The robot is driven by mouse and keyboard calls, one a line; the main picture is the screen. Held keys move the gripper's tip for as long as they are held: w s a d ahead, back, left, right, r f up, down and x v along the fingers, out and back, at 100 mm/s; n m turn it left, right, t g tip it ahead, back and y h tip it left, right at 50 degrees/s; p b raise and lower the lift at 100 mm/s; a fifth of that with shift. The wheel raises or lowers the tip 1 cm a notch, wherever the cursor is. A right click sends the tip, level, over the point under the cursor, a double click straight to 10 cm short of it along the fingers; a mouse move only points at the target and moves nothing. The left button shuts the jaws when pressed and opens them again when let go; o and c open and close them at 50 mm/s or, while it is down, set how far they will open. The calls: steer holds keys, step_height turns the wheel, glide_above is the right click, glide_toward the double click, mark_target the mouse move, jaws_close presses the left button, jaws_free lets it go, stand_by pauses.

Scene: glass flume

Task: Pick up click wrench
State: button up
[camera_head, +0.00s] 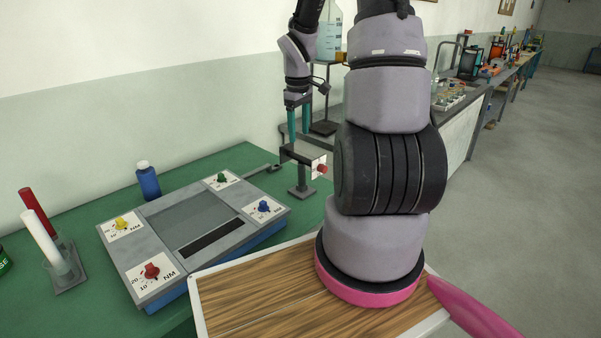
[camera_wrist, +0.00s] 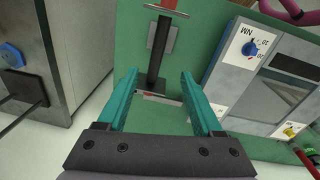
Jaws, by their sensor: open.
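My gripper (camera_head: 291,138) is open and empty, its teal fingers pointing down over the green table. In the wrist view its fingertips (camera_wrist: 160,74) are apart, with the end of a dark bar showing between them. The dark bar (camera_head: 300,156) sits on a stand, with a white plate and a red knob at its near end; it also shows in the wrist view (camera_wrist: 159,55). A thin dark rod-like tool (camera_head: 262,169) lies left of the stand, beside the grey panel box. I cannot tell for certain which of these is the click wrench.
A grey panel box (camera_head: 172,268) with coloured knobs takes up the table's middle. A blue bottle (camera_head: 148,183) stands behind it. A holder with red and white sticks (camera_head: 40,238) is at the left. A grey cabinet (camera_wrist: 62,45) borders the table in the wrist view.

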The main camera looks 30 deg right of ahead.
steer(key=n, duration=0.1)
glide_toward(301, 174)
steer(key=shift+g+y, duration=0.3)
steer(key=f, duration=0.1)
steer(key=w+d+f, duration=0.1)
steer(key=f, duration=0.1)
steer(key=w+f, duration=0.1)
steer(key=f, duration=0.1)
steer(key=shift+d+f, duration=0.15)
steer(key=shift+d, duration=0.1)
steer(key=shift+s+a+f, duration=0.1)
steer(key=shift+f, duration=1.4)
steer(key=shift+s+a+f, duration=0.1)
steer(key=shift+f, duration=1.4)
jaws_close()
steer(key=shift+w+d+r, duration=0.1)
